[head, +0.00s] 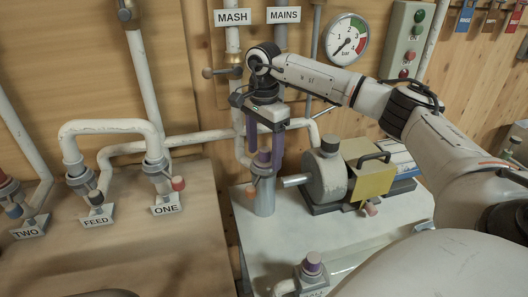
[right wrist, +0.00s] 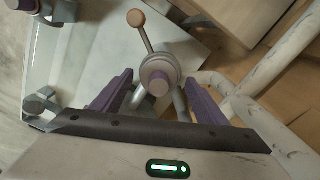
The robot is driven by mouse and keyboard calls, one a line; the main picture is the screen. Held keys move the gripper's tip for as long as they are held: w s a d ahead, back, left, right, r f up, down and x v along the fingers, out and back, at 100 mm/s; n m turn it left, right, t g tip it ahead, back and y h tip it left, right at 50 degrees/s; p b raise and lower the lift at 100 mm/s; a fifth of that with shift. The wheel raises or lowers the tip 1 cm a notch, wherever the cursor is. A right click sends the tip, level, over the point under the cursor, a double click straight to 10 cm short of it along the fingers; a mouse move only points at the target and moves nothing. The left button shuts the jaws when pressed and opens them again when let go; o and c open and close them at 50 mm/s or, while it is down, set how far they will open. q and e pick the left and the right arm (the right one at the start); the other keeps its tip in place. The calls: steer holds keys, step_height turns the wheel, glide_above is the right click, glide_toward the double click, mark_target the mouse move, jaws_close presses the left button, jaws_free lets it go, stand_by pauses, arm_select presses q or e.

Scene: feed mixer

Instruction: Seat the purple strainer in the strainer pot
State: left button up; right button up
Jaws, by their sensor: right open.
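The strainer pot (head: 264,198) is an upright grey cylinder at the back of the pale bench in the head view. The purple strainer (head: 264,158) stands at its mouth, upright or nearly so; how deep it sits I cannot tell. The right wrist view shows a gap between the strainer and each finger. My left gripper is not in view.
A lever with an orange knob (right wrist: 136,18) sticks out beside the pot. A pump (head: 328,175) with a yellow cover stands to the right. White pipes (head: 215,137) run close behind and left. A purple-capped fitting (head: 313,263) is at the front. Bare bench lies between.

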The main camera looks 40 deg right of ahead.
step_height(320, 180, up, 10)
steer(key=shift+f, duration=0.1)
stand_by(0.8)
